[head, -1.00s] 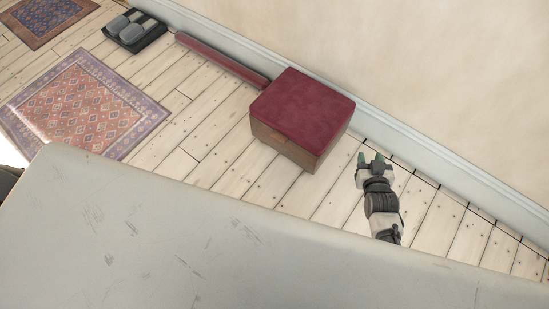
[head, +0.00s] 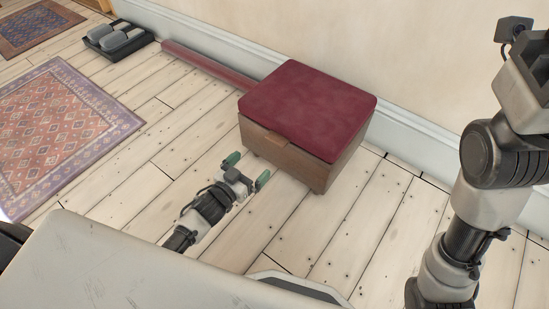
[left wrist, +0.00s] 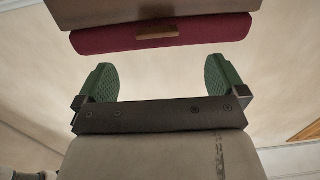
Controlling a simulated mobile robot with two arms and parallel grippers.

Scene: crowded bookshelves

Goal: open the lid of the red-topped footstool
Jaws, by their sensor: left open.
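The footstool (head: 288,160) is a wooden box with a red padded lid (head: 310,105), standing on the floor against the wall. The lid lies flat and closed on the box. A small wooden tab (head: 278,140) sticks out at the lid's front edge. My left gripper (head: 248,169) is open and empty, low in front of the box on the tab's side, apart from it. In the left wrist view, the red lid (left wrist: 200,30) and its tab (left wrist: 157,36) appear upside down beyond the open green fingers (left wrist: 160,80). My right gripper is out of frame.
My right arm (head: 480,190) stands raised at the right. A patterned rug (head: 60,125) lies at the left, with a black tray of grey shoes (head: 118,40) behind it. A long red item (head: 205,62) lies along the wall. The floor before the footstool is bare.

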